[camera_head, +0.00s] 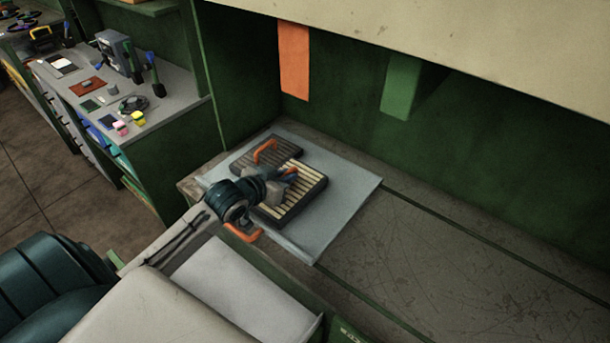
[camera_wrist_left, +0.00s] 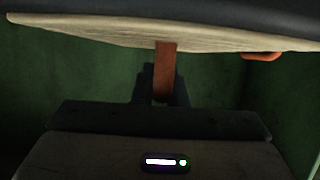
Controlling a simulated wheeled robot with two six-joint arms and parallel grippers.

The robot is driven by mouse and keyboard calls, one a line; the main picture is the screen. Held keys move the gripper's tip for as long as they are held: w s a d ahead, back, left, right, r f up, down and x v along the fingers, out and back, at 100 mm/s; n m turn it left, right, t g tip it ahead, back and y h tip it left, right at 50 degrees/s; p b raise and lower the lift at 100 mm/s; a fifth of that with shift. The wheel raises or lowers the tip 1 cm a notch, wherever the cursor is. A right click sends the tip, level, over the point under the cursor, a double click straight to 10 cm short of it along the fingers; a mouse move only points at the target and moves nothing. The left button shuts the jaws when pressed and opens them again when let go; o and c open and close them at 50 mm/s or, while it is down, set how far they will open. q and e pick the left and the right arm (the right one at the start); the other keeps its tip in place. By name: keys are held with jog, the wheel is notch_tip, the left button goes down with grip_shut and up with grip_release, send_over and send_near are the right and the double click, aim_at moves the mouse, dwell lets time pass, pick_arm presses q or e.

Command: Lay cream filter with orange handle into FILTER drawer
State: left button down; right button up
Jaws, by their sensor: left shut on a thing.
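The cream filter (camera_head: 297,197) has pale slats in a dark frame. In the head view it is over the grey mat, overlapping the grey filter; I cannot tell whether it is raised. My left gripper (camera_head: 285,176) is at its upper left side, shut on its orange handle (camera_head: 291,170), which is partly hidden by the gripper. In the left wrist view the fingers (camera_wrist_left: 162,90) are dark and unclear. A light grey drawer-like space (camera_head: 243,292) lies below the bench edge, partly hidden by my arm; no full label is readable. My right gripper is not in view.
The grey filter (camera_head: 251,152) with an orange handle lies on the mat (camera_head: 350,178). Another orange handle (camera_head: 243,233) shows below my wrist. Orange (camera_head: 293,62) and green (camera_head: 401,87) tabs hang at the back. The bench to the right (camera_head: 460,265) is clear.

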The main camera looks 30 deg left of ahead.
pick_arm(q)
jog(key=s+a, duration=0.2)
jog(key=s, duration=0.1)
jog(key=s+a, duration=0.1)
jog(key=shift+s+r, duration=0.25)
jog(key=shift+r, duration=0.05)
jog(key=shift+s+a, duration=0.1)
jog(key=shift+s, duration=0.2)
